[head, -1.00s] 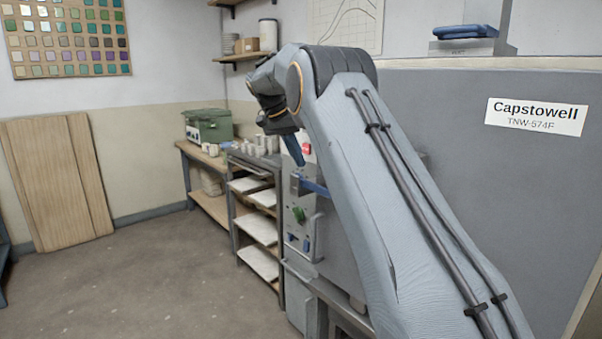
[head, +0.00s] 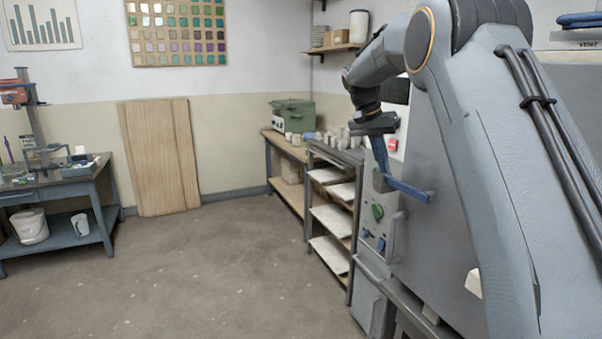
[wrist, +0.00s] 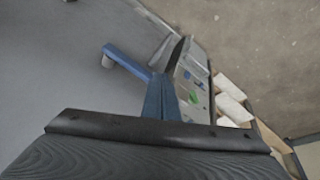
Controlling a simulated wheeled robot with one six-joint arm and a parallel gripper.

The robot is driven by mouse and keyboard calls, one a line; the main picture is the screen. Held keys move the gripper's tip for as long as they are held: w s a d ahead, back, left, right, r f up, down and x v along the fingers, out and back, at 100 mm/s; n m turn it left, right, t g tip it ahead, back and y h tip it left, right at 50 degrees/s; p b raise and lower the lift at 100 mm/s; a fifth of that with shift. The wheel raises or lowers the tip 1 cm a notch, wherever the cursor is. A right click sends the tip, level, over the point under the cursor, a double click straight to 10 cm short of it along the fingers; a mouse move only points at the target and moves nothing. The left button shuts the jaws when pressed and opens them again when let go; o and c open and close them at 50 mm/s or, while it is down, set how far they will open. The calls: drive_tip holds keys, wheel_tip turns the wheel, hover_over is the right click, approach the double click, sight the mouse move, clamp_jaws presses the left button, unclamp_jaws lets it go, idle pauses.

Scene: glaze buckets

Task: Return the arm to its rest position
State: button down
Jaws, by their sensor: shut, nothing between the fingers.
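My arm rises on the right of the head view and bends over at the top. My gripper (head: 383,168) hangs down from the wrist, its narrow blue fingers shut and empty, in front of the big grey cabinet. It also shows in the wrist view (wrist: 174,60), pointing away from the camera. A blue bar handle (head: 408,190) on the cabinet shows just beyond the fingers; it is at upper left of them in the wrist view (wrist: 127,62). I cannot tell the exact gap between fingers and handle.
The grey cabinet (head: 450,215) with a control panel (head: 376,225) fills the right side. A shelf rack (head: 330,215) and a bench (head: 283,165) with a green box stand behind. A blue table (head: 75,190) with buckets is at left. Open floor (head: 200,270) lies between.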

drive_tip(key=s+a+f+n+y, duration=0.1)
drive_tip(key=s+f, duration=0.5)
drive_tip(key=s, duration=0.7)
drive_tip(key=s+a+f+n+y, duration=0.1)
drive_tip(key=s+a+f+n, duration=0.2)
drive_tip(key=s+f, duration=0.4)
drive_tip(key=s+a+f+n+y, duration=0.2)
drive_tip(key=s+f+n, duration=0.2)
drive_tip(key=s, duration=1.7)
wheel_tip(320, 180, down, 2)
drive_tip(key=shift+a+f, duration=0.15)
drive_tip(key=shift+a, duration=0.25)
